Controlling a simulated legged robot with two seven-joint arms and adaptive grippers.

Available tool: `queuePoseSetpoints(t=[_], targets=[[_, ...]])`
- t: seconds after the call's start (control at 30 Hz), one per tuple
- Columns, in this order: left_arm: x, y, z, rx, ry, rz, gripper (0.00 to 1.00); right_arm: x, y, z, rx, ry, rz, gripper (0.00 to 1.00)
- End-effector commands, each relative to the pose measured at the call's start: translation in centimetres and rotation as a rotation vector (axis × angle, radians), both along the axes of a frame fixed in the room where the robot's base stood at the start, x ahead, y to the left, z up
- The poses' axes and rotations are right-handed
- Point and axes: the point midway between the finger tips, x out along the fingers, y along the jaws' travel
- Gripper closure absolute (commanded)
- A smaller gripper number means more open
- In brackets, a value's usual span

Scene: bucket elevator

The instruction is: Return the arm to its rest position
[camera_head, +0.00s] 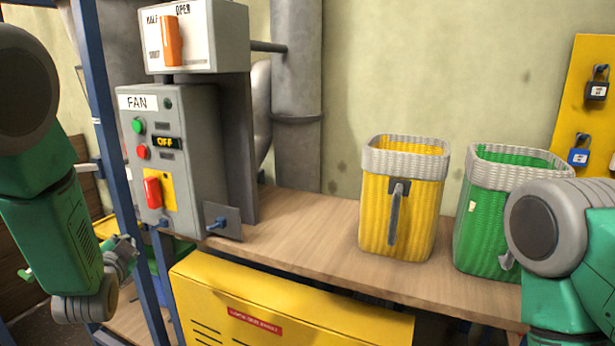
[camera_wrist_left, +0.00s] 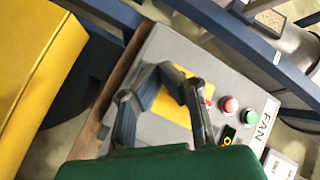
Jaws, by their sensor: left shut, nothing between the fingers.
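My left arm hangs at the left of the head view, with its gripper (camera_head: 122,252) low beside the blue post. In the left wrist view the gripper (camera_wrist_left: 167,74) is shut and empty, its fingertips together in front of the grey fan control box. That fan box (camera_head: 190,120) carries a FAN label, green and red buttons, an OFF display and a red switch on a yellow plate. It also shows tilted in the left wrist view (camera_wrist_left: 165,48). My right arm enters at the right edge of the head view; its gripper is out of sight.
A blue post (camera_head: 112,130) stands between my left arm and the fan box. A yellow basket (camera_head: 380,215) and a green basket (camera_head: 475,235) stand on the wooden bench (camera_head: 310,230). A yellow cabinet (camera_head: 260,300) is below. Padlocks hang on a yellow board (camera_head: 570,100).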

Motion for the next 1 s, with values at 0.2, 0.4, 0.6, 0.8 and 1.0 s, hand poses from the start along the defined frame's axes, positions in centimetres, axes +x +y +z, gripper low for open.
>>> queuePoseSetpoints(t=[0.2, 0.4, 0.6, 0.8, 1.0], targets=[[-9.1, -3.5, -14.7, -0.263, 0.332, 0.019, 1.0, 0.0, 0.0, -0.8, 0.0, 0.0, 0.0, 0.6], [-20.4, -7.0, -24.5, -0.486, 0.642, 0.106, 1.0, 0.0, 0.0, -1.4, 0.0, 0.0, 0.0, 0.6], [-33.0, -10.2, -30.1, -0.663, 0.938, 0.249, 1.0, 0.0, 0.0, -2.0, 0.0, 0.0, 0.0, 0.6], [-40.7, -12.0, -31.4, -0.748, 1.114, 0.361, 1.0, 0.0, 0.0, -2.3, 0.0, 0.0, 0.0, 0.6], [-42.5, -12.4, -31.5, -0.766, 1.153, 0.39, 1.0, 0.0, 0.0, -2.3, 0.0, 0.0, 0.0, 0.6]])
